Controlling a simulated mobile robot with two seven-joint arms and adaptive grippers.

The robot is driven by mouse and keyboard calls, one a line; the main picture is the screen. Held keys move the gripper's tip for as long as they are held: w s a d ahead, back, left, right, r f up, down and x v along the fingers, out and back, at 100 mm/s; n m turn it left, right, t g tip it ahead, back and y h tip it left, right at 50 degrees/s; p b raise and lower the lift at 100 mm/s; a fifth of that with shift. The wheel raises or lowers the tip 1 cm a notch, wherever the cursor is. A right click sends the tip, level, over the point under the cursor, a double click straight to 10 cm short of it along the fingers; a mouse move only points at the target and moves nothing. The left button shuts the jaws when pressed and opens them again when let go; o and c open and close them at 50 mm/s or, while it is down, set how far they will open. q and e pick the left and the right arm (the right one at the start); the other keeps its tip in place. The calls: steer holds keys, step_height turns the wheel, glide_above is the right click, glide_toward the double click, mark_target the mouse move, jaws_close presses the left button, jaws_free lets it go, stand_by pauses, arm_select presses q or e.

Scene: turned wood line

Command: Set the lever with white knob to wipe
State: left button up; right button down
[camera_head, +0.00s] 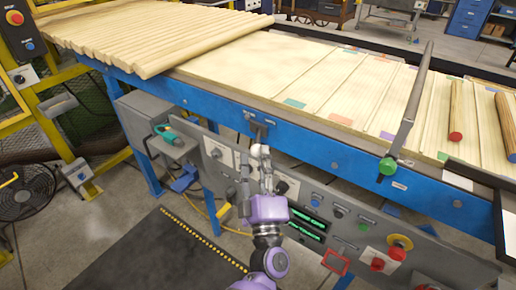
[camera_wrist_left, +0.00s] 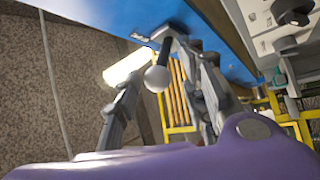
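The lever's white knob (camera_head: 260,150) hangs below a dark bracket (camera_head: 258,128) on the blue rail of the line, in the middle of the head view. The lever's position markings are too small to read. My right gripper is not in view.
A grey control panel (camera_head: 330,200) with buttons, displays and a red-framed switch (camera_head: 336,262) runs below the rail. Wooden rods (camera_head: 150,40) lie on the line. A dark mat (camera_head: 150,255) covers the floor.

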arm_select(q)
steer(key=v, duration=0.8)
